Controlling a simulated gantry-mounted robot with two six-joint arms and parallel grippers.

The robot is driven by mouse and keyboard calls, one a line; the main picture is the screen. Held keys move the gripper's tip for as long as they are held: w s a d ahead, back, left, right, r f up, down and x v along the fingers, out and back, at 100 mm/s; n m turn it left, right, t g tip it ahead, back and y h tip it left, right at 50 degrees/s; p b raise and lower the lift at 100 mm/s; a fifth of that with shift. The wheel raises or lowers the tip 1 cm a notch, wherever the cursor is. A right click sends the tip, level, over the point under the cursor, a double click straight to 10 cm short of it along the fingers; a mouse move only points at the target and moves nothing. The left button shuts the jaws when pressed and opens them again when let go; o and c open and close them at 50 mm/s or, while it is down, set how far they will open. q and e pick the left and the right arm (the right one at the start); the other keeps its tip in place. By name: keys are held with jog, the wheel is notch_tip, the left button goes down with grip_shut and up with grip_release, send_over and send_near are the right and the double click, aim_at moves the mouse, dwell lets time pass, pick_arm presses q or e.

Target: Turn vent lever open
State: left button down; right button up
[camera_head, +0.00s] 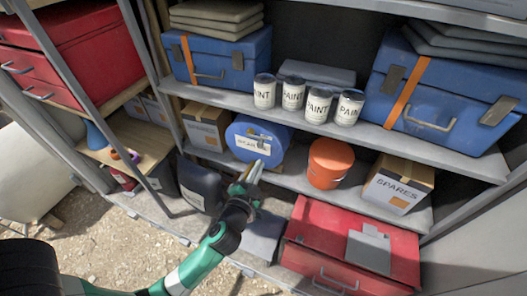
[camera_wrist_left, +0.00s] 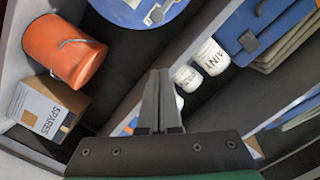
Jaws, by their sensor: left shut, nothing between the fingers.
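The blue round drum (camera_head: 270,151) lies on the middle shelf with its round face towards me. A small metal lever (camera_head: 262,138) sits on that face above a white label. In the left wrist view the lever (camera_wrist_left: 157,13) is at the top edge, partly cut off, on the blue face (camera_wrist_left: 120,12). My left gripper (camera_head: 254,172) is just below and in front of the drum. Its fingers (camera_wrist_left: 159,77) are shut with nothing between them. The fingertips look apart from the lever. My right gripper is in neither view.
An orange bucket (camera_head: 328,163) and a spares box (camera_head: 398,186) stand right of the drum; another carton (camera_head: 206,126) stands left. Several paint cans (camera_head: 292,93) and blue cases (camera_head: 440,98) fill the shelf above. A red chest (camera_head: 350,245) sits below.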

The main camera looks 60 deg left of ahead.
pick_arm(q)
jog(key=w+a+f, duration=0.3)
jog(key=w+a, duration=0.3)
jog(key=a, duration=0.3)
jog(key=shift+a+f, duration=0.2)
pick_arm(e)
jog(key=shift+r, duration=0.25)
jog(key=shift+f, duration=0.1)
pick_arm(q)
jog(key=shift+w+d+f+m+b, duration=0.1)
jog(key=shift+f+m+b, duration=0.2)
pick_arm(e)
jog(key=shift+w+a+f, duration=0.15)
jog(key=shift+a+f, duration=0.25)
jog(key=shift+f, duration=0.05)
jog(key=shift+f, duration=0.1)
